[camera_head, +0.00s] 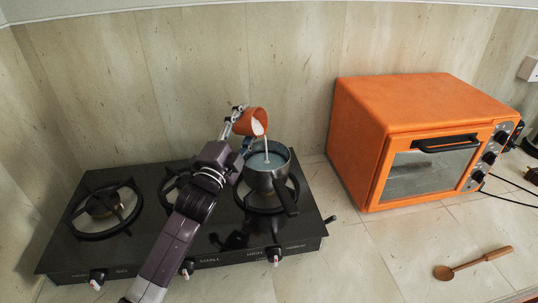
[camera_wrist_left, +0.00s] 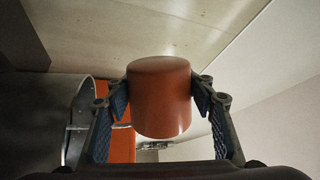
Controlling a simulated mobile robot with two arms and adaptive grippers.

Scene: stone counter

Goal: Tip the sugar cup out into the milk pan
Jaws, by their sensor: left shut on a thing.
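The orange-brown sugar cup (camera_head: 249,121) is tilted above the milk pan, its mouth facing right and down. A thin white stream runs from its mouth into the pan. My left gripper (camera_head: 236,117) is shut on the cup; the left wrist view shows the cup (camera_wrist_left: 160,95) between both fingers of the gripper (camera_wrist_left: 163,100). The grey milk pan (camera_head: 267,176) stands on the right burner with its dark handle pointing toward the front. Pale liquid shows inside. The pan's side also shows at left in the wrist view (camera_wrist_left: 45,115). My right gripper is not in view.
The black gas stove (camera_head: 140,250) carries several burners; my left arm crosses over its middle. An orange toaster oven (camera_head: 400,130) stands right of the pan. A wooden spoon (camera_head: 470,264) lies on the counter at front right. The counter between stove and spoon is clear.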

